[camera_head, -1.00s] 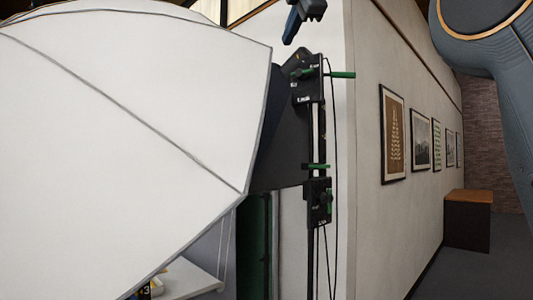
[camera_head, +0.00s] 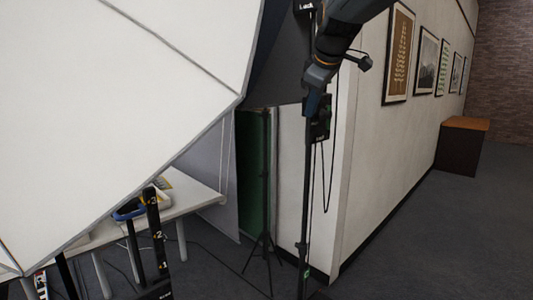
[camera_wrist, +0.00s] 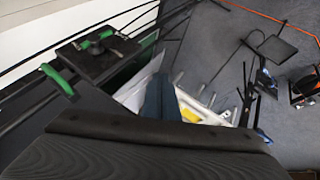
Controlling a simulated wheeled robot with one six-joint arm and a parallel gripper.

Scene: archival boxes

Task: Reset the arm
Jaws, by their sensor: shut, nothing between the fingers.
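My gripper (camera_head: 312,103) hangs from the top of the head view, fingers pointing down, in front of a black light stand (camera_head: 307,180). It is shut and empty. In the wrist view my gripper (camera_wrist: 160,98) shows as dark blue fingers in the middle, with a white table (camera_wrist: 133,95) and the grey floor beyond. I cannot tell how far the gripper is from the stand.
A large white softbox (camera_head: 110,110) fills the left of the head view. A white table (camera_head: 190,198) with a tray (camera_head: 157,196) stands below it. A wall with framed pictures (camera_head: 398,50) and a brown cabinet (camera_head: 460,147) are at right. The floor (camera_head: 430,240) there is clear.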

